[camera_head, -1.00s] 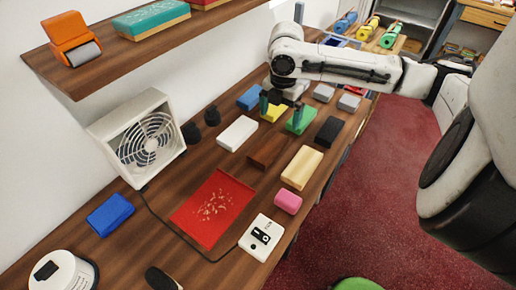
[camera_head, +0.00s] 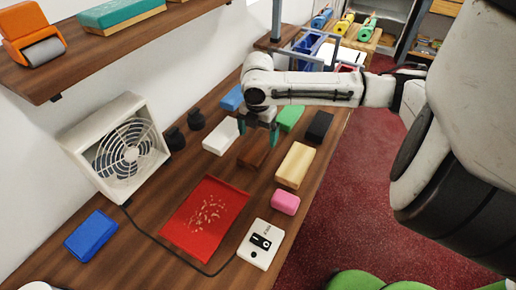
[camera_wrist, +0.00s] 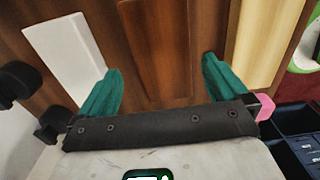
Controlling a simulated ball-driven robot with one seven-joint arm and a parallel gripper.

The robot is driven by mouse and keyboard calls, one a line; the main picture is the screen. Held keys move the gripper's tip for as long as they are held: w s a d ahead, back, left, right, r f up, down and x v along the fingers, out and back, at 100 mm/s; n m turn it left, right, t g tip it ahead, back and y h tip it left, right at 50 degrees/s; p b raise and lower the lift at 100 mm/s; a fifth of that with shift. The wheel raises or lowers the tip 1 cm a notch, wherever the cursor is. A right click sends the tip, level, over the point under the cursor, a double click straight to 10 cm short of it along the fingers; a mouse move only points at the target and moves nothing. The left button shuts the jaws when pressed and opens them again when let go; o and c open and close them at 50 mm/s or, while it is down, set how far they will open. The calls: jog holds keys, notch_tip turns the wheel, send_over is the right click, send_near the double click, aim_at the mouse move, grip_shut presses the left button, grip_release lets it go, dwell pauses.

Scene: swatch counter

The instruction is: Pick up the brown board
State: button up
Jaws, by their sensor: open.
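The brown board (camera_head: 252,152) lies flat on the wooden counter, between a white block (camera_head: 220,138) and a pale wooden block (camera_head: 295,166). In the head view my gripper (camera_head: 258,133) is above the board's far part and hides some of it. In the wrist view the board (camera_wrist: 157,45) shows between the two teal fingers of my gripper (camera_wrist: 161,72). The fingers are spread and hold nothing. Their exact height above the counter is hard to tell.
A black block (camera_head: 319,126), a green block (camera_head: 290,117) and a blue block (camera_head: 232,97) stand nearby. A pink block (camera_head: 285,202), a red tray (camera_head: 180,234) and a switch box (camera_head: 261,244) are nearer. A fan (camera_head: 122,150) stands at the wall.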

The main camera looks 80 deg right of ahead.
aim_at(258, 146)
jog(key=f, duration=0.5)
jog(key=shift+s+a+p, duration=0.15)
jog(key=shift+a+p, duration=0.05)
jog(key=shift+p, duration=0.15)
jog(key=shift+c, duration=0.2)
jog(key=c, duration=1.1)
